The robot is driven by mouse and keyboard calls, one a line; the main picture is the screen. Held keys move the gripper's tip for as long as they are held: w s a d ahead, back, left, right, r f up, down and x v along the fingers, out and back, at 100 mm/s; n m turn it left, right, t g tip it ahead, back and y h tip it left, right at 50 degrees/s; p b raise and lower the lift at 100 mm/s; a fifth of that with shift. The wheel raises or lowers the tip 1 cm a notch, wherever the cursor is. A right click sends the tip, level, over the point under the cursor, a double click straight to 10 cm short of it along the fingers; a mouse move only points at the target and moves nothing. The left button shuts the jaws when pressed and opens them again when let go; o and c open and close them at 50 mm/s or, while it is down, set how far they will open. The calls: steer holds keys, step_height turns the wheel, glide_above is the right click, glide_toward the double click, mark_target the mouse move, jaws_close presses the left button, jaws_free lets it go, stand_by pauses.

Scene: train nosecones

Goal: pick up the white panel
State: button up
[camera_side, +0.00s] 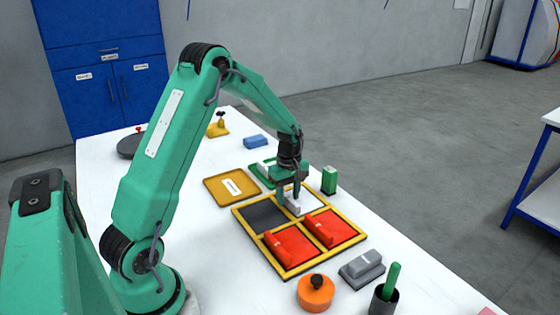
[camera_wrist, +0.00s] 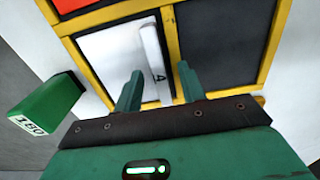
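The white panel (camera_side: 306,199) lies in the back right compartment of the yellow-edged tray (camera_side: 341,245). In the wrist view, the white panel (camera_wrist: 108,52) has a raised white ridge (camera_wrist: 154,58) with a dark mark on it. My gripper (camera_side: 288,196) is over this compartment, pointing down, and partly hides the panel in the side view. In the wrist view, my gripper (camera_wrist: 160,74) is open, with one green finger on each side of the ridge and a gap at the right finger. I cannot tell the exact height of the fingertips.
The dark compartment (camera_side: 264,216) beside the panel looks empty. Two red panels (camera_side: 290,248) (camera_side: 328,228) fill the front compartments. An orange round piece (camera_side: 315,293) and grey block (camera_side: 361,267) are in front.

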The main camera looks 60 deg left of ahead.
steer(key=shift+c, duration=0.4)
jaws_close()
steer(key=shift+r, duration=0.15)
steer(key=shift+r, duration=0.8)
step_height(320, 180, up, 3)
steer(key=shift+f, duration=0.2)
steer(key=s+d+r, duration=0.2)
steer(key=d+r, duration=0.4)
steer(key=d, duration=0.5)
steer(key=shift+d+r, duration=0.25)
steer(key=shift+r, duration=0.05)
